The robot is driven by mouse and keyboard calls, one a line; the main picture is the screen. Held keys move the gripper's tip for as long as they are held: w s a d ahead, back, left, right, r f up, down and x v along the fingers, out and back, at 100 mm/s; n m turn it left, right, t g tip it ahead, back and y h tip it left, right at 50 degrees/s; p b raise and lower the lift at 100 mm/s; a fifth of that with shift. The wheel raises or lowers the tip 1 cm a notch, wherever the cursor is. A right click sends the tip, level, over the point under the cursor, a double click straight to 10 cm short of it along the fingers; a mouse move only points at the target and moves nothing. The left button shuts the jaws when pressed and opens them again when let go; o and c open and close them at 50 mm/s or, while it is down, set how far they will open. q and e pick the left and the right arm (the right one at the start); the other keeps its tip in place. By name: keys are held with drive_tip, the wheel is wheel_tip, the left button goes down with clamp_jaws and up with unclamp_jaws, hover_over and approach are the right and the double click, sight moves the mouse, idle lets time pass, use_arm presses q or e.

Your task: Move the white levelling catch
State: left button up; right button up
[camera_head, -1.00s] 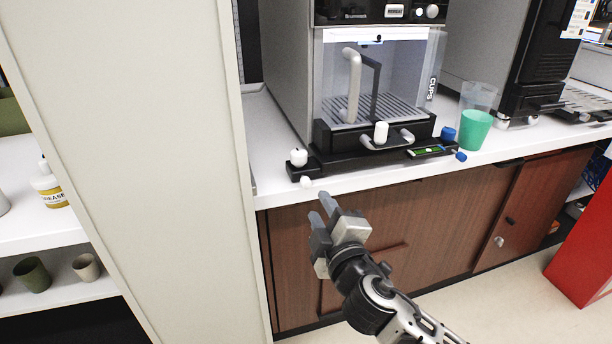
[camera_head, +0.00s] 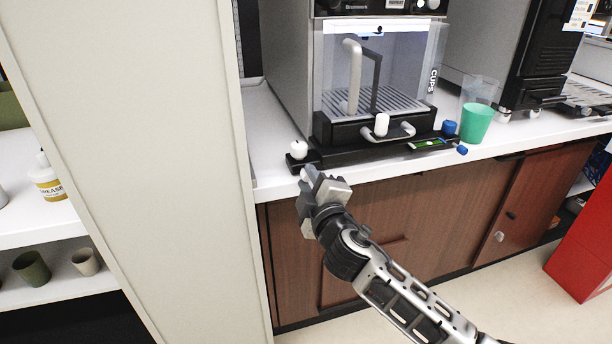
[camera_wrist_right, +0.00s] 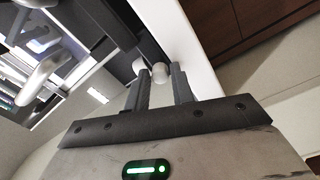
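The coffee machine's black base (camera_head: 375,150) has a small black block (camera_head: 303,163) at its left end, with a round white knob (camera_head: 298,148) on top. In the right wrist view, a small white catch (camera_wrist_right: 161,71) sits at the edge of the black base, between the two fingertips of my right gripper (camera_wrist_right: 160,76). The fingers stand apart on either side of it; a firm grip does not show. In the head view my right gripper (camera_head: 308,174) is at the block's front and hides most of the catch. My left gripper is not in view.
A white-topped handle (camera_head: 382,125) is at the machine's front. A blue knob (camera_head: 449,127) and a green cup (camera_head: 476,123) stand to its right. The white counter edge (camera_head: 400,170) runs below. A pale panel (camera_head: 130,150) stands at left.

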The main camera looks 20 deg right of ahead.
clamp_jaws()
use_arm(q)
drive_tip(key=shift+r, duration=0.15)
use_arm(e)
drive_tip(key=shift+s, duration=0.55)
drive_tip(key=o, duration=0.6)
unclamp_jaws()
